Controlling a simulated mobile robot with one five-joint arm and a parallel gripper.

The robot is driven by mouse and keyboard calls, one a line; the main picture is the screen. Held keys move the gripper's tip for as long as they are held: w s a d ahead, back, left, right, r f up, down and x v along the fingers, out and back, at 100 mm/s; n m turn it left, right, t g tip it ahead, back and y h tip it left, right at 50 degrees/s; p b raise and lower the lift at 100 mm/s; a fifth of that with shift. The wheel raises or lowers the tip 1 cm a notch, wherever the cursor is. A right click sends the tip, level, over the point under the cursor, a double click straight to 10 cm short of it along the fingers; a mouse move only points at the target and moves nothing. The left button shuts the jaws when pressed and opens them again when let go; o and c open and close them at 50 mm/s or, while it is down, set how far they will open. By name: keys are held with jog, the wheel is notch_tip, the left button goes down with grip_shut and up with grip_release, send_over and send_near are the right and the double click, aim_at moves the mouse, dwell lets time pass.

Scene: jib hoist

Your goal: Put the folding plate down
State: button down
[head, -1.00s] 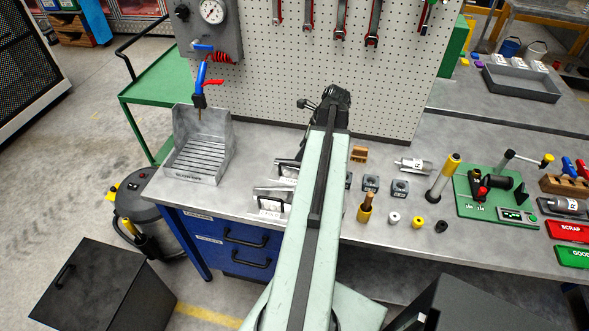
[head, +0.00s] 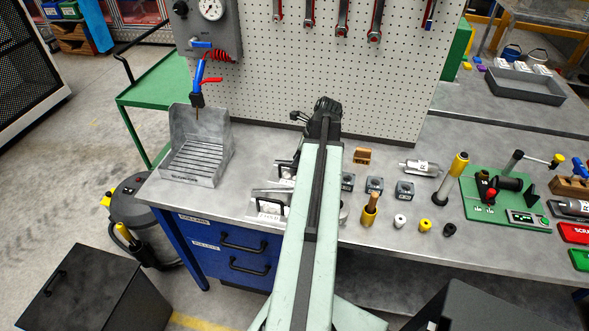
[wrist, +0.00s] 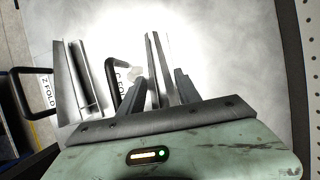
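My gripper (wrist: 160,77) is seen from behind in the wrist view. Its two dark fingers stand apart. A narrow, folded metal plate (wrist: 156,60) stands between them, closer to the right finger. Bright bench shows between this plate and the left finger, so I see no grip on it. A black loop handle (wrist: 110,70) with a partly covered "C FOLD" label is by the left finger. Another folded metal piece (wrist: 72,75) stands further left, beside a "Z FOLD" label (wrist: 48,93). In the head view my arm hides the fingers; a metal fold piece (head: 266,194) shows left of it.
A grey slatted tray (head: 190,170) stands at the bench's left end, below a hanging blue tool (head: 198,80). Small blocks (head: 375,184), a brown-handled tool (head: 370,208) and a green fixture (head: 505,200) lie right of my arm. The pegboard (head: 350,75) rises behind.

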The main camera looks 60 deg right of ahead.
jog(key=shift+r, duration=0.1)
notch_tip(320, 180, up, 10)
jog(key=p, duration=1)
jog(key=shift+s, duration=0.1)
